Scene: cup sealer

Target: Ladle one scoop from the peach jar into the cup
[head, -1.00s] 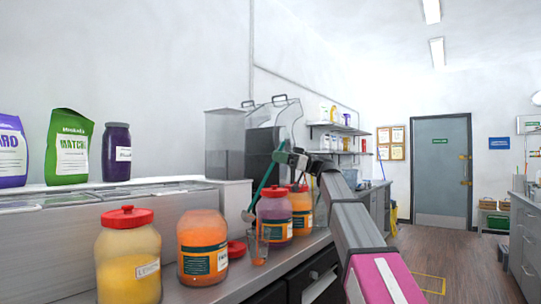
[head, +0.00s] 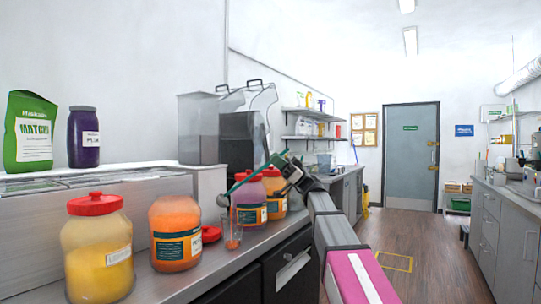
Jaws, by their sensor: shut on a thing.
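My gripper (head: 283,160) is shut on the green handle of a ladle (head: 250,178). The ladle slants down to the left, and its small grey bowl (head: 222,200) is above and slightly left of the clear cup (head: 232,234). Orange shows low in the cup. What the ladle bowl holds is too small to tell. An open jar of orange contents (head: 175,234) stands left of the cup with its red lid (head: 210,234) off beside it; it looks like the peach jar, but its label is unreadable.
A lidded yellow jar (head: 98,250) stands at the near left. A purple jar (head: 248,200) and another orange jar (head: 273,190) stand close behind the cup. A machine (head: 240,135) stands farther back. The counter's front edge is right of the cup.

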